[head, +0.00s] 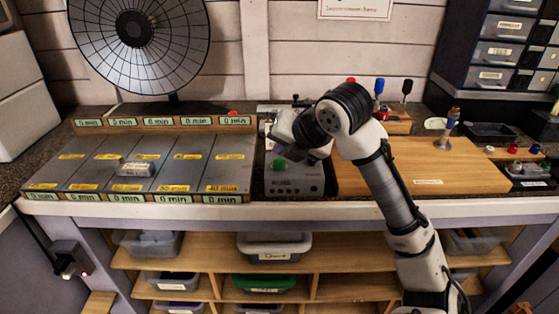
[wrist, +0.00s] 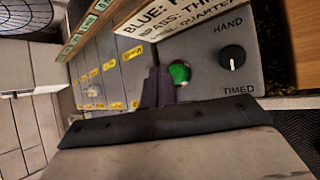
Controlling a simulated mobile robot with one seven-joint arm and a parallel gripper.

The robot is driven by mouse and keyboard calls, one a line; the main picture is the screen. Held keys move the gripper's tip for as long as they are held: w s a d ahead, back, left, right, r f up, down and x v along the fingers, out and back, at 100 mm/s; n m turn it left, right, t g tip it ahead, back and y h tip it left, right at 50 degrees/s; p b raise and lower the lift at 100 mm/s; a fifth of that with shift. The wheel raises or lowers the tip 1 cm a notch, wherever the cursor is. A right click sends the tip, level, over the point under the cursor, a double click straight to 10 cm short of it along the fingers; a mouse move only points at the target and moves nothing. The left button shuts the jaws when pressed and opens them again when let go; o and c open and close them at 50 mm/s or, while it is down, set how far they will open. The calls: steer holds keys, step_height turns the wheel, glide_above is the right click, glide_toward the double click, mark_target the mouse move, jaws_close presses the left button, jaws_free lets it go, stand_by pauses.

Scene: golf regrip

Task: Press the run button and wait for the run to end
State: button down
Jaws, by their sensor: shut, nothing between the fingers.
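The control box (head: 296,183) is grey and stands at the middle of the bench. A round green button (head: 279,164) is on its top; it also shows in the wrist view (wrist: 179,73). My gripper (head: 284,150) is over the back left of the box, close to the button. In the wrist view its shut, empty dark fingers (wrist: 156,88) appear just left of the button; I cannot tell whether they touch it. A black knob (wrist: 232,58) sits between the words HAND and TIMED, its white mark toward TIMED.
A grey panel with yellow minute labels (head: 88,178) lies to the left, bearing a small pale block (head: 136,169) and displays reading 0 min. A wooden board (head: 440,165) lies to the right. A printed sign (wrist: 180,25) stands behind the button. A round wire-guarded heater or fan (head: 140,40) stands behind the panel.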

mark_target(282, 164)
steer(key=shift+f, duration=0.1)
stand_by(0.4)
steer(key=shift+f+b, duration=0.35)
steer(key=shift+b, duration=0.05)
steer(key=shift+f+b, duration=0.5)
steer(key=shift+f, duration=0.05)
stand_by(0.6)
steer(key=shift+r, duration=0.15)
steer(key=shift+r+p, duration=0.65)
steer(key=shift+r, duration=0.15)
steer(key=shift+r+p, duration=1.9)
steer(key=shift+r, duration=0.7)
steer(key=shift+f, duration=0.1)
